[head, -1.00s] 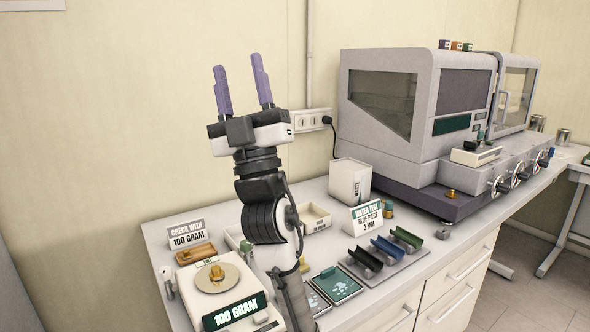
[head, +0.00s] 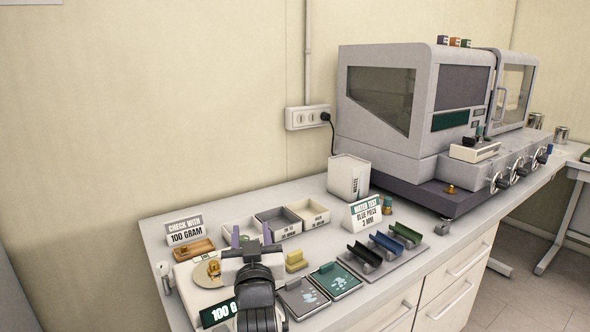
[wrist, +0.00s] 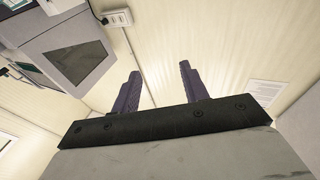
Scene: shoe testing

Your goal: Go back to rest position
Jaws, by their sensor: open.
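My gripper (head: 251,237) is low in the head view, over the front left part of the bench beside the scale. Its two purple fingers are apart with nothing between them. In the wrist view the fingers (wrist: 160,92) also stand apart and empty, with the wall and the grey machine (wrist: 75,55) beyond them. My wrist and arm hide part of the scale (head: 190,290) and its 100 gram label. A brass weight (head: 214,268) sits on the scale's round pan.
The large grey machine (head: 415,120) stands at right. Space above the bench's left is clear.

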